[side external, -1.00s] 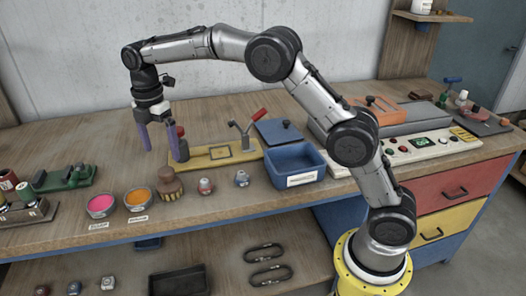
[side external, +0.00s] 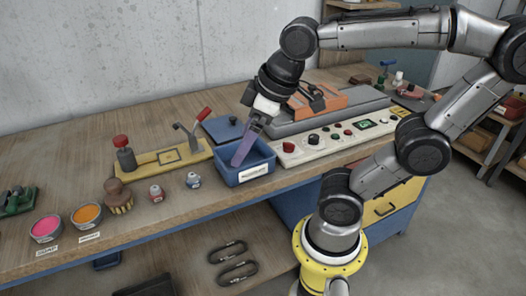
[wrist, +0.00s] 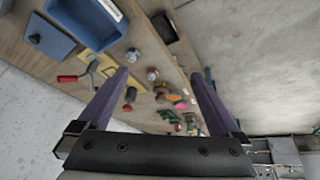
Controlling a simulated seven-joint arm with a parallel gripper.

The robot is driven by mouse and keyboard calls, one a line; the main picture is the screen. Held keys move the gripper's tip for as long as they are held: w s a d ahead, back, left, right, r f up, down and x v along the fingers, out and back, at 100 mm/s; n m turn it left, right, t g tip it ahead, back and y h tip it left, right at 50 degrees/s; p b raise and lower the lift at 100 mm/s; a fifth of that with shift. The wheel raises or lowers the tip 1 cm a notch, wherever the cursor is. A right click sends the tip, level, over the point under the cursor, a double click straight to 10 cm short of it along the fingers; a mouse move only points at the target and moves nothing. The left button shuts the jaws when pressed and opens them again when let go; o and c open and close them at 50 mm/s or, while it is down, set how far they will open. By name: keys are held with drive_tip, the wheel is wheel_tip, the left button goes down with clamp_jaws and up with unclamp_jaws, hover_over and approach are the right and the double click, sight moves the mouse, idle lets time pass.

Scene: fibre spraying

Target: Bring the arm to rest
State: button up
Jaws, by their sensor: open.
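My gripper (side external: 246,146) has purple fingers and is tilted down to the left. In the side view its fingers overlap the open blue bin (side external: 263,170); I cannot tell whether they are inside or above it. In the wrist view my gripper (wrist: 158,82) has its fingers wide apart with nothing between them close up. The bench and its objects show beyond the fingers, and the blue bin (wrist: 116,10) is at the upper left.
A yellow fixture (side external: 180,158) with a red-handled lever (side external: 192,128) stands left of the bin. The control panel (side external: 320,140) and grey machine with an orange part (side external: 325,101) are to the right. Pink (side external: 46,226) and orange (side external: 86,213) bowls sit at the left.

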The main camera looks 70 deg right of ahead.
drive_tip(key=s+f, duration=0.1)
drive_tip(key=s+m, duration=0.1)
drive_tip(key=s+f+m, duration=0.1)
drive_tip(key=shift+s+d+f+t, duration=0.15)
drive_tip(key=shift+s+f+t, duration=0.1)
drive_tip(key=shift+f+t, duration=0.05)
idle(1.3)
